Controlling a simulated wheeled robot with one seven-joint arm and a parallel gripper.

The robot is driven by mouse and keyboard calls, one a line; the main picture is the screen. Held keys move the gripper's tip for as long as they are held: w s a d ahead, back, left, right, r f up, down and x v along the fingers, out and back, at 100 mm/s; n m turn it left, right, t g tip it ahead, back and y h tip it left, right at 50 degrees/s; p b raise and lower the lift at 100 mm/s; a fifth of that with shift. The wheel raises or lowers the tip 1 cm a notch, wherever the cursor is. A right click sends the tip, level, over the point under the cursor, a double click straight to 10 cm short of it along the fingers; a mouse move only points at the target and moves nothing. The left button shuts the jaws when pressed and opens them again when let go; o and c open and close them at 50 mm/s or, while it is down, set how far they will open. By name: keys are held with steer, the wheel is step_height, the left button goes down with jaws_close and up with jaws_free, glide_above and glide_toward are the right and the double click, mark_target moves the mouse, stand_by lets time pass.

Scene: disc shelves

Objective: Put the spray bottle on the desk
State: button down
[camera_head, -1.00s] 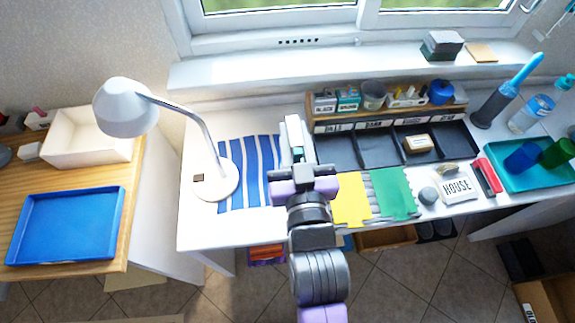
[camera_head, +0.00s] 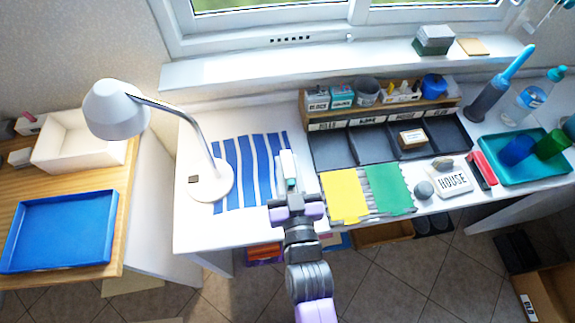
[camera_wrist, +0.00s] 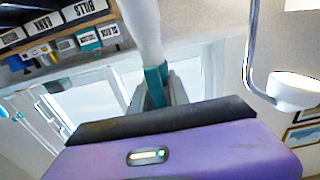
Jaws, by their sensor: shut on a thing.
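The spray bottle (camera_head: 287,164), white with a teal neck, is held in my gripper (camera_head: 292,187) over the near middle of the white desk (camera_head: 215,232). In the head view it overlaps the right edge of a blue-and-white striped mat (camera_head: 233,172). In the wrist view the dark fingers (camera_wrist: 158,92) are shut around the teal neck, and the white body of the spray bottle (camera_wrist: 143,28) extends away from them. I cannot tell whether the bottle touches the desk; its far end is cut off in the wrist view.
A white lamp (camera_head: 212,188) stands left of the bottle. Yellow (camera_head: 344,196) and green (camera_head: 388,188) mats lie to its right, with a black tray (camera_head: 340,150) behind them. A teal tray (camera_head: 495,172) holds cups at the right. Bare desk shows near the front left.

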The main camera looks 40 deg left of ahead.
steer(key=shift+f+b, duration=0.45)
steer(key=shift+b, duration=0.2)
steer(key=shift+d+f, duration=0.1)
steer(key=shift+f, duration=0.2)
steer(key=c, duration=1.2)
jaws_free()
steer(key=shift+s+f, duration=0.1)
steer(key=shift+f, duration=0.15)
steer(key=shift+c, duration=0.2)
steer(key=shift+r, duration=0.1)
steer(key=shift+r+p, duration=0.55)
steer(key=shift+p, duration=0.05)
steer(key=shift+s+d, duration=0.1)
steer(key=shift+d, duration=0.2)
steer(key=v, duration=1.1)
steer(key=shift+s+r+b, duration=0.15)
steer(key=shift+r+b, duration=0.25)
steer(key=shift+b, duration=0.05)
